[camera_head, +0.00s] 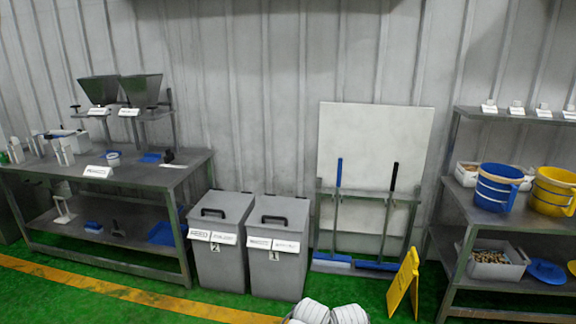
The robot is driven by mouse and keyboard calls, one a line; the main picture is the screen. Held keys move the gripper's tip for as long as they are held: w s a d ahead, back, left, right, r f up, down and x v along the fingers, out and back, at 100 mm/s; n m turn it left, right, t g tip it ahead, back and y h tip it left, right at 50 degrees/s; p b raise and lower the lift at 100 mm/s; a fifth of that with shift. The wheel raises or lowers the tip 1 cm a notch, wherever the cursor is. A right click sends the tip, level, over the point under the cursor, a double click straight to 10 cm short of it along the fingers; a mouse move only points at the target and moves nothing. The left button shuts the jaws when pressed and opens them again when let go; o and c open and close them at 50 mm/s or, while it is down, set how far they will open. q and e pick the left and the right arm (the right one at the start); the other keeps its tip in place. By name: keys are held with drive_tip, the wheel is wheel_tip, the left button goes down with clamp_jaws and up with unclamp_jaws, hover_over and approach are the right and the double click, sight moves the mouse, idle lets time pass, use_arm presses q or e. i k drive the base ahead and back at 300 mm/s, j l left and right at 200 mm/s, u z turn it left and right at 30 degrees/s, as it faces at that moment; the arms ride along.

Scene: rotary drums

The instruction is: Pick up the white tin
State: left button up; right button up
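Two grey lidded bins (277,265) stand right of the table. A yellow floor sign (403,284) stands before a rack with brooms. Shelves at right hold a blue bucket (497,188) and a yellow bucket (553,192). Green floor before the table is clear.

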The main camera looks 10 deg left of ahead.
sight(113, 160)
drive_tip(key=i+u, duration=0.35)
drive_tip(key=i, duration=0.3)
drive_tip(key=i+l+u, duration=0.35)
drive_tip(key=i, duration=0.3)
drive_tip(key=i+j+u, duration=0.1)
drive_tip(key=i+u, duration=0.4)
drive_tip(key=u, duration=0.2)
drive_tip(key=i+u, duration=0.35)
drive_tip(key=i+j+u, duration=0.1)
drive_tip(key=i, duration=0.2)
drive_tip(key=i+j+u, duration=0.1)
drive_tip(key=i, duration=0.15)
drive_tip(key=i+j+z, duration=0.45)
drive_tip(key=i+j, duration=0.15)
drive_tip(key=i, duration=0.2)
